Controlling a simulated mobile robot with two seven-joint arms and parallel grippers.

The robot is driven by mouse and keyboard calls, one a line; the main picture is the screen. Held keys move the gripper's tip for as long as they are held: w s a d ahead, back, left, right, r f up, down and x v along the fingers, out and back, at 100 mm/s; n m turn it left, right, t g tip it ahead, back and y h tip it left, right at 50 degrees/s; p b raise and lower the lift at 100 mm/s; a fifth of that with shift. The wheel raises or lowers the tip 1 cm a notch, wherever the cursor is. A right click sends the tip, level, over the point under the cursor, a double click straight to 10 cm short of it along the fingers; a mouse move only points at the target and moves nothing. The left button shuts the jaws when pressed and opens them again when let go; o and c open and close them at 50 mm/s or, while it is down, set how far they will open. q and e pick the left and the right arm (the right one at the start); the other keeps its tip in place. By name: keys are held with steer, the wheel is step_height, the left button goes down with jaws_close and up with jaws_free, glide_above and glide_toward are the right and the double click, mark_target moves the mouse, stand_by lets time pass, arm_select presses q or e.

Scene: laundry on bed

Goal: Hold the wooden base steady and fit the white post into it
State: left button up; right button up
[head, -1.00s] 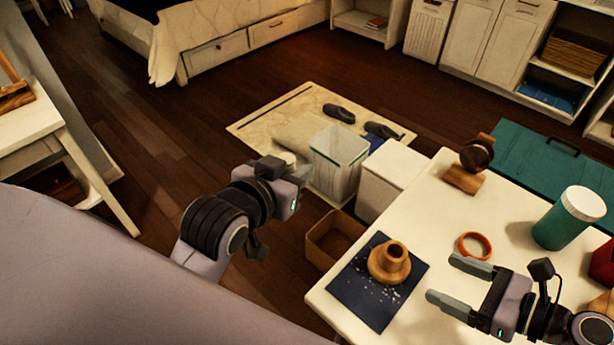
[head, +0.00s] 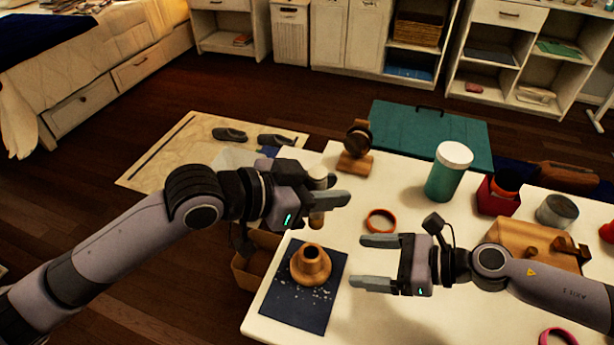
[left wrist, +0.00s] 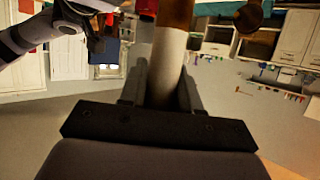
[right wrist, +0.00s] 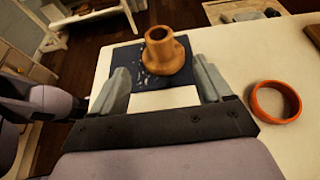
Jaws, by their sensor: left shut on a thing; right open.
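The wooden base (head: 310,264), a round flared piece with a raised collar and a hole on top, stands upright on a dark blue mat. My left gripper (head: 335,188) is shut on the white post (head: 318,183), held upright above the table, behind the base in the head view. The post has a brown wooden lower end (head: 316,217); in the left wrist view the white post (left wrist: 168,62) sits between the fingers. My right gripper (head: 366,262) is open and empty, just right of the base. In the right wrist view the base (right wrist: 166,55) lies ahead, between and beyond the fingertips.
An orange ring (head: 381,221) lies behind my right gripper. A wooden stand (head: 356,150), a teal jar with a white lid (head: 448,172), a red box (head: 497,196) and a metal can (head: 557,211) stand farther back. The mat (head: 288,308) has pale crumbs.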

mark_target(311, 257)
steer(key=shift+x, duration=6)
steer(key=c, duration=1.1)
steer(key=shift+o, duration=0.2)
